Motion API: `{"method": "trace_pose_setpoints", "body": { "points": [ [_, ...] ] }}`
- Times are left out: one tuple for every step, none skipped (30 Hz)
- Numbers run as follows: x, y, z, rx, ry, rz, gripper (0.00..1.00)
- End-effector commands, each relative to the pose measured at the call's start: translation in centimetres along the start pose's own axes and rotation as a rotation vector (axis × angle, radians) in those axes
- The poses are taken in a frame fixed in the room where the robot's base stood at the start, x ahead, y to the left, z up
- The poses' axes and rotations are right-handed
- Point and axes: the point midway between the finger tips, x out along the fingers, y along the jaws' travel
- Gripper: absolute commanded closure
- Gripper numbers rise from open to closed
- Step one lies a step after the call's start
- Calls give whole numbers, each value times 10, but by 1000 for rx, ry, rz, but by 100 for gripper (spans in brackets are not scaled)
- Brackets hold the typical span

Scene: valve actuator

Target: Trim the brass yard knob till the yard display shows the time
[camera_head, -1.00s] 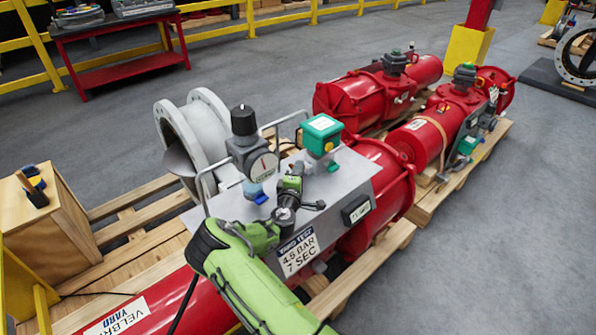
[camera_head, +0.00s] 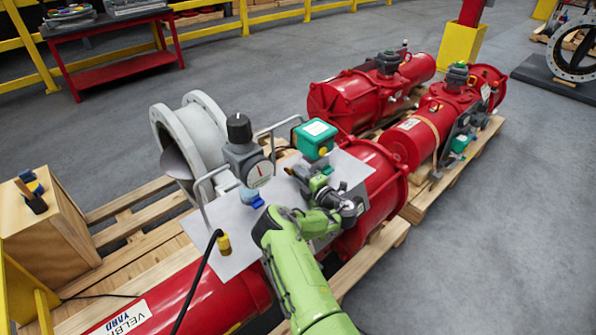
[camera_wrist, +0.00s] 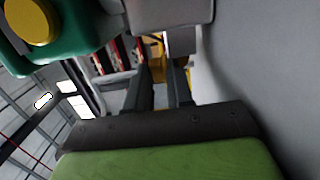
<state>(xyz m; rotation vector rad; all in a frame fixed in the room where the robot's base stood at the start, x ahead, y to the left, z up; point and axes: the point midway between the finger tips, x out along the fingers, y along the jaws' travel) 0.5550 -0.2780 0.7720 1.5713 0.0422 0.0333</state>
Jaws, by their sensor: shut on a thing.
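My gripper (camera_head: 302,174) reaches in low beside the green-topped box (camera_head: 315,137) on the grey panel (camera_head: 222,222). In the wrist view its two dark fingers (camera_wrist: 161,92) are close together. A small brass-yellow patch, apparently the brass yard knob (camera_wrist: 158,72), shows between them; most of it is hidden. The green box with its round yellow fitting (camera_wrist: 35,18) fills the upper left of that view. The yard display and the yard test label on the panel's front are hidden behind my arm, so no time can be read.
A regulator with a black knob (camera_head: 239,128) and a dial gauge (camera_head: 260,175) stands left of the gripper. Red cylinders (camera_head: 350,100) lie behind. A wooden crate (camera_head: 48,232) stands at left.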

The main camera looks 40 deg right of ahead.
Motion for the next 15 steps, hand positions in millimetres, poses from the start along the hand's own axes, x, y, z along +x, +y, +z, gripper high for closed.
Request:
{"method": "trace_pose_setpoints", "body": {
  "points": [
    [2,8,3,-10,28,9,100],
    [2,8,3,-9,45,9,100],
    [2,8,3,-8,64,9,100],
    [2,8,4,-9,78,9,100],
    [2,8,4,-9,91,10,100],
    [2,8,4,-8,106,10,100],
    [2,8,4,-8,116,10,100],
    [2,8,5,-8,124,10,100],
    [3,8,5,-9,135,11,100],
    [3,8,5,-9,142,11,100],
    [3,8,5,-9,148,11,100],
    [3,8,5,-9,155,11,100],
    [3,8,5,-9,159,11,100],
    [3,8,5,-9,162,11,100],
    [3,8,5,-9,164,10,100]
  ]
}}
